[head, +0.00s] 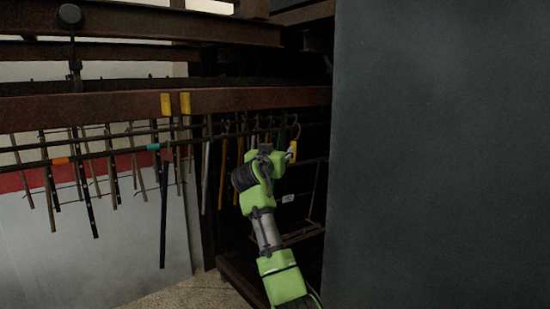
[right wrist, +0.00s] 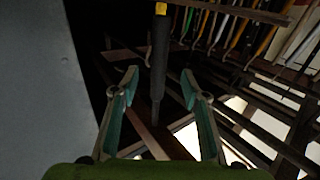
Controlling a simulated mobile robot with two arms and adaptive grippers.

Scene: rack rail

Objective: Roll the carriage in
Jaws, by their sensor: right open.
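A rusty rail (head: 60,110) crosses the head view, with two yellow marks (head: 166,104) on it. Below it, dark horizontal bars (head: 105,150) carry many hanging rods; these look like the carriage, but its outline is unclear in the dark. A black round wheel (head: 70,15) with a hanger sits at upper left. My right gripper (right wrist: 160,77) is open. In the right wrist view a dark bar (right wrist: 160,50) with a yellow end runs between its fingers; I cannot tell whether they touch. In the head view the fingers blend into the dark beside a small yellow piece (head: 292,151). My left gripper is not seen.
A large grey panel (head: 440,150) fills the right of the head view, close beside my right arm; it also stands left in the right wrist view (right wrist: 35,80). Dark frame bars lie below the rods. Speckled floor (head: 195,292) shows at the bottom left.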

